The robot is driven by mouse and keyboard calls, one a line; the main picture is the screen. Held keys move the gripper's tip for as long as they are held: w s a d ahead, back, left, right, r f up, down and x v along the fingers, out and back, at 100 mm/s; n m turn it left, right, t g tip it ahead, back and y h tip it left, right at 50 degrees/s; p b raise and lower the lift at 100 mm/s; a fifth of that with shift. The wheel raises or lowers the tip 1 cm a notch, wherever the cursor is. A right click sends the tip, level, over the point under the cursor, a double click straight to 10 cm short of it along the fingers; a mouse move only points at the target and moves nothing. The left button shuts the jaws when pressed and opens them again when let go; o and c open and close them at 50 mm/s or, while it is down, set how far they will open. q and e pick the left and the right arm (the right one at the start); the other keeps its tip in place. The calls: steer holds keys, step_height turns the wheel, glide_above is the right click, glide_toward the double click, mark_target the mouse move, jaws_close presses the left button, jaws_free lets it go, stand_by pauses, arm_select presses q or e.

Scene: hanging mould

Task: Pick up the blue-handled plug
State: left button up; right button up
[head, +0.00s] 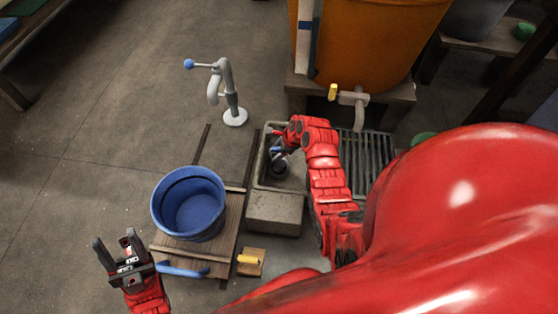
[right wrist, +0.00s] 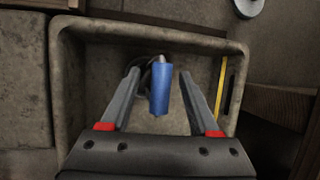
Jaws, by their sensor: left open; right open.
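The blue-handled plug (right wrist: 159,90) is in a grey stone basin (right wrist: 66,95), its handle pointing toward my right wrist camera. My right gripper (right wrist: 158,76) is open over the basin, with one finger on each side of the blue handle and a visible gap on both sides. In the head view the blue handle (head: 276,150) is small and partly hidden by my right gripper (head: 279,147). A dark round shape shows below it. My left gripper (head: 115,243) is open and empty at the lower left, apart from everything.
A blue bucket (head: 189,205) stands on a wooden stand (head: 226,225) left of the basin. A standpipe (head: 232,95) with a blue knob rises behind. An orange barrel (head: 375,40) with a yellow-handled tap is behind the basin. A slatted grate (head: 357,160) lies right of it.

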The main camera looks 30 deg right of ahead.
steer(key=shift+r, duration=0.1)
jaws_close()
stand_by(1.2)
